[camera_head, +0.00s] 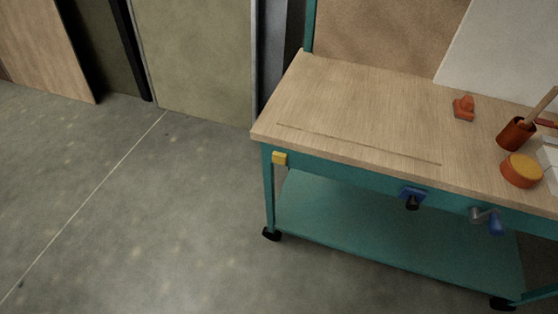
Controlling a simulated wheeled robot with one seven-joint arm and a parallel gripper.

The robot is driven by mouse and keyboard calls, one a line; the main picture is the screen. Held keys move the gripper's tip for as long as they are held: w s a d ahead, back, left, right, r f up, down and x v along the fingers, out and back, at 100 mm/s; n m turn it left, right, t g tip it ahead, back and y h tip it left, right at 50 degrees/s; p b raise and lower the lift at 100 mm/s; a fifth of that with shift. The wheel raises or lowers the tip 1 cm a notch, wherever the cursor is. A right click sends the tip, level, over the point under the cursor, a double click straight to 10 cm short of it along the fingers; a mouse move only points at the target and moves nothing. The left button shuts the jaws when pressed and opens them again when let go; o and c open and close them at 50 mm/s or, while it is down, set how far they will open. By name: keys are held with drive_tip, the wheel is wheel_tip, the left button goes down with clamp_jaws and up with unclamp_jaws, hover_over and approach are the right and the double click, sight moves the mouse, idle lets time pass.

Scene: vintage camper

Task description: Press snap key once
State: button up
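No part is clearly marked as the snap key, and I cannot tell which one it is. A small yellow block (280,158) sits on the teal front rail of the workbench (340,110), near its left corner. A blue plate with a black knob or lever (411,198) is fixed on the same rail, further right. A small orange-red piece with a raised part (464,107) stands on the wooden top. My gripper is not in view.
A grey crank with a blue handle (490,219) sticks out from the rail. A red-brown cup (516,133) holding a stick and a round orange-topped tin (522,170) stand at the right. The bench has a lower teal shelf (390,241). The concrete floor (140,210) at left is clear.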

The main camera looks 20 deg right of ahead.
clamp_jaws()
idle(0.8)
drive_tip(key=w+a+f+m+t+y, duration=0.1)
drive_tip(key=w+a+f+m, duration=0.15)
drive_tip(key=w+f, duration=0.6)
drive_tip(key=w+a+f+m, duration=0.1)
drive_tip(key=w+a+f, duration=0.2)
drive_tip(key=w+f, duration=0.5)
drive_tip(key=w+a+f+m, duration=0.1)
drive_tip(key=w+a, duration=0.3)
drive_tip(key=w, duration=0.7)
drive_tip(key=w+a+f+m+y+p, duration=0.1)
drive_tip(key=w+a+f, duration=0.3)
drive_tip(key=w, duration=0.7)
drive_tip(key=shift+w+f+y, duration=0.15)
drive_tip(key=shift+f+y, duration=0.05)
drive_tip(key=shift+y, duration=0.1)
